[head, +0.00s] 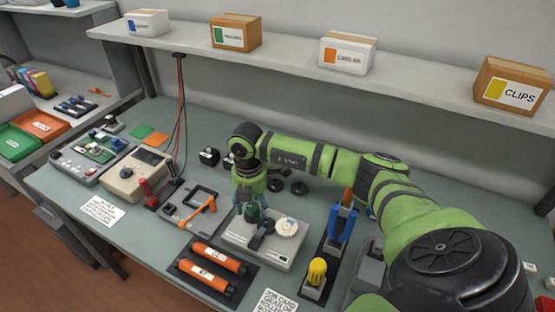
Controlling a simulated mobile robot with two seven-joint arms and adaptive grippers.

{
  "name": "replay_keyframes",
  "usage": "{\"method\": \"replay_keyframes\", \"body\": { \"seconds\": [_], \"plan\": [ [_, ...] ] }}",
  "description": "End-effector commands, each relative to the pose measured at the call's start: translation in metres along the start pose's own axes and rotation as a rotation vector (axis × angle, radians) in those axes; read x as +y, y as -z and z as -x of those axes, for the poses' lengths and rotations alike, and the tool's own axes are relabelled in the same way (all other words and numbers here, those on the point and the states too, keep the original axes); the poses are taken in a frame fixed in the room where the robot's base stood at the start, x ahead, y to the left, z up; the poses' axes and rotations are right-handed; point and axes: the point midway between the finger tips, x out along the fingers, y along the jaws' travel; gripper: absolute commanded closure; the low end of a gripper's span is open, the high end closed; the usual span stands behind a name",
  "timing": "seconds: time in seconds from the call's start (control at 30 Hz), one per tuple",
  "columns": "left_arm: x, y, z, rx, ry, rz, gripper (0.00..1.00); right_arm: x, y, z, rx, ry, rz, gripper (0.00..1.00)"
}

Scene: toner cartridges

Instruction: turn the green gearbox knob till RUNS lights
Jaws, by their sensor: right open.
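The gearbox (243,249) is a light grey box on the bench, with a white gear wheel (286,228) on its right side and a dark round part at its middle. The dark green knob (254,213) stands at its back left. My right gripper (252,208) points down over the knob, with its fingers open and beside it. I cannot tell whether the fingers touch the knob. A small label or indicator (285,259) sits at the front right of the gearbox; it is too small to read as lit. My left gripper is out of view.
Orange toner cartridges (211,262) lie in a dark tray front left. A stand with blue-handled pliers (342,222) and a yellow-topped tool (317,271) are close on the right. A grey fixture with an orange handle (199,216) is left. A shelf (290,58) with boxes runs behind.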

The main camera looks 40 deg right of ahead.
Motion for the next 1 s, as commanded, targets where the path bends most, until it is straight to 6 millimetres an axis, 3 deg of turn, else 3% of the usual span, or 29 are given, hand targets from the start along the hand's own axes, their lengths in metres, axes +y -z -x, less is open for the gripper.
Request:
{"method": "replay_keyframes", "body": {
  "seconds": [0.13, 0.4, 0.67, 1.0],
  "plan": [
    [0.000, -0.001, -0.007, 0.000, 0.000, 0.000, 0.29, 0.001, -0.001, -0.001, -0.001, -0.003, 0.104, 0.41],
    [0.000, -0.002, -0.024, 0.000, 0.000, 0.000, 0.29, 0.001, -0.001, -0.002, -0.002, -0.003, 0.517, 0.41],
    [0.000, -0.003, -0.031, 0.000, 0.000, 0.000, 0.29, 0.001, -0.001, -0.001, -0.001, -0.003, 0.694, 0.41],
    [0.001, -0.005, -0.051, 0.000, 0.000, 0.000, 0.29, 0.001, -0.001, -0.001, -0.002, -0.003, 1.165, 0.41]
  ]
}}
